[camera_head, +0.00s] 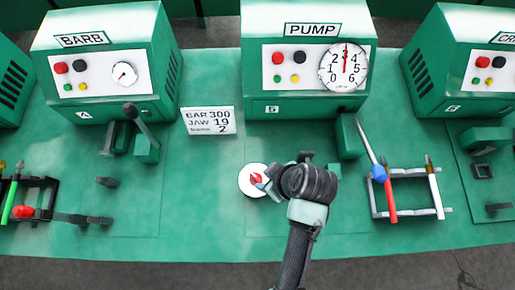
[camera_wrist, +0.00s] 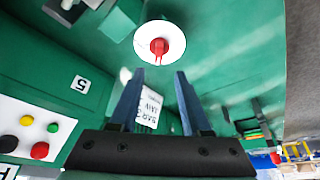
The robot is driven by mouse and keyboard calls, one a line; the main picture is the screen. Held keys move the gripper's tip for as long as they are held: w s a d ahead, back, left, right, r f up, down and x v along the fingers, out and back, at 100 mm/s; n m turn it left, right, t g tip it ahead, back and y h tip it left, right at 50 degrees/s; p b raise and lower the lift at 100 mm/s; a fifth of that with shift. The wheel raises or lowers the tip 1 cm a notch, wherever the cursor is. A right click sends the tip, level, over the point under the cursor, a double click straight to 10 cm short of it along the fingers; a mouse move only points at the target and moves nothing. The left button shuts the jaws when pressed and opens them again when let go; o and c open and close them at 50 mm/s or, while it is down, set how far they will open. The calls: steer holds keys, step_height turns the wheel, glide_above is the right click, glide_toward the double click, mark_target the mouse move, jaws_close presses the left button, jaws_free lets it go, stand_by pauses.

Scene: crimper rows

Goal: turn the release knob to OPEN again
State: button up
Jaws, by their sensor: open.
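The release knob (camera_head: 256,178) is a red pointer on a round white plate, on the green bench in front of the PUMP machine (camera_head: 308,60). In the wrist view the red knob (camera_wrist: 159,46) sits near the middle of its white plate (camera_wrist: 146,32), just beyond my fingertips. My gripper (camera_wrist: 160,74) is open, its two blue fingers apart with nothing between them. In the head view my gripper (camera_head: 264,185) reaches in from the right and partly covers the plate. Any OPEN marking is too small to read.
The PUMP gauge (camera_head: 343,68) needle points straight up, near 3.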

mark_target(256, 177)
steer(key=x, duration=0.9)
steer(key=shift+w+f, duration=0.1)
steer(key=shift+w, duration=0.15)
jaws_close()
